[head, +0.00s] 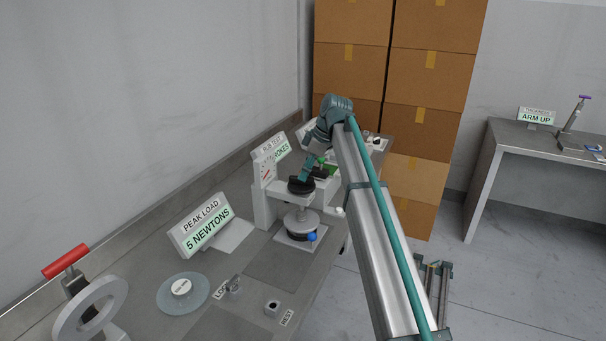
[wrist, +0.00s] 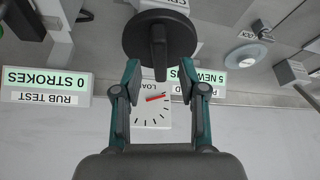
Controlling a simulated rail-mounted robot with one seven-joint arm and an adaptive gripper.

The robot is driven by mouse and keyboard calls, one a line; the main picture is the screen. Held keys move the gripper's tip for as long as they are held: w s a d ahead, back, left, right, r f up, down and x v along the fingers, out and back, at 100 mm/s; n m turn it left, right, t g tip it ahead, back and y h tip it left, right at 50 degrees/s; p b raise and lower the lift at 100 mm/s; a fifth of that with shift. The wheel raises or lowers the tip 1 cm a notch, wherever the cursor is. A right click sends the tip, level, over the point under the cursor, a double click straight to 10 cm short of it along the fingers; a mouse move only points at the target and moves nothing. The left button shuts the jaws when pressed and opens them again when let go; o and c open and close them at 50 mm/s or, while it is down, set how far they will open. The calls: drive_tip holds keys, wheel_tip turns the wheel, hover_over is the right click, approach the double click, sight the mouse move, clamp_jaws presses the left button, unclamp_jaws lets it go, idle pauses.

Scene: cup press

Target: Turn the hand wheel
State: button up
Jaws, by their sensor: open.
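The hand wheel is a black disc with a raised bar across it. In the head view the hand wheel (head: 300,187) sits on top of the grey press (head: 265,203). In the wrist view the hand wheel (wrist: 133,38) is at the top middle, its bar pointing down the picture. My gripper (wrist: 159,70) is open, with one finger on each side of the bar's lower end and gaps showing. In the head view my gripper (head: 306,180) is right at the wheel; contact cannot be told. The load dial (wrist: 150,112) with a red needle shows between my fingers.
A "5 NEWTONS" sign (head: 205,225), a glass disc (head: 183,293) and a red-handled device (head: 66,262) stand on the bench to the left. A rub test sign (head: 270,150) stands behind the press. A blue ball (head: 311,236) is low on the press. Stacked boxes (head: 400,70) stand behind.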

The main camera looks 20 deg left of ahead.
drive_tip(key=shift+x, duration=1.2)
clamp_jaws()
